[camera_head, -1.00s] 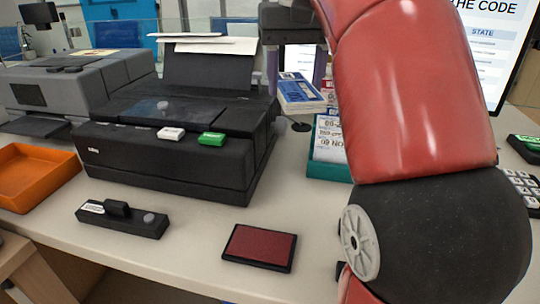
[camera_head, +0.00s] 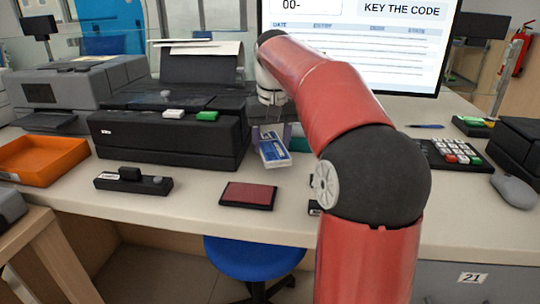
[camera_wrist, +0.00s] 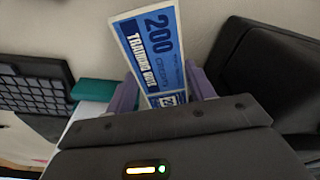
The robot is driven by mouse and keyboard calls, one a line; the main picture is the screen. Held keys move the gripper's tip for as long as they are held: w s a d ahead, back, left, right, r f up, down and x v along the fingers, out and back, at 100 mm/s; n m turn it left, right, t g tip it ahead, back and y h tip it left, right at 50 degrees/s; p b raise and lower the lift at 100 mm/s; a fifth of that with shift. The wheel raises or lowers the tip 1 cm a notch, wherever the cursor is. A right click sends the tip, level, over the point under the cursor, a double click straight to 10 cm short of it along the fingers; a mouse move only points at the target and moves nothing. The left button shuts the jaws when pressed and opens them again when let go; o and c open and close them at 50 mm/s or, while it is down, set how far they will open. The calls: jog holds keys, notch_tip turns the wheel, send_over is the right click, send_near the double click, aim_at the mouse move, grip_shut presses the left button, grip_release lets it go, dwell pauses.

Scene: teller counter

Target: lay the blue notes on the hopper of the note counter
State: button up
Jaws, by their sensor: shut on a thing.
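The blue notes (camera_head: 273,150) hang from my gripper (camera_head: 268,130), above the counter just right of the black machine. In the wrist view the blue notes (camera_wrist: 150,45) show "200" and "TRAINING NOTE". They are tilted and stick out past the purple fingers of my gripper (camera_wrist: 165,88), which is shut on them. A black machine (camera_head: 165,145) with a raised rear paper support stands left of the notes. A grey machine (camera_head: 75,88) stands further left. I cannot tell for sure which is the note counter, or make out its hopper.
An orange tray (camera_head: 40,160), a black stamp device (camera_head: 133,181) and a dark red pad (camera_head: 248,195) lie along the front. A keypad (camera_head: 460,152) and mouse (camera_head: 514,190) are at right. A teal edge (camera_wrist: 95,90) shows in the wrist view. A monitor (camera_head: 360,45) stands behind.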

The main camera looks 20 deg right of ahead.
notch_tip(320, 180, down, 3)
jog(key=shift+w+r+b, duration=0.1)
jog(key=shift+r+b, duration=0.1)
jog(key=shift+b, duration=0.55)
jog(key=shift+r, duration=0.2)
jog(key=shift+f, duration=0.15)
jog(key=o, duration=1)
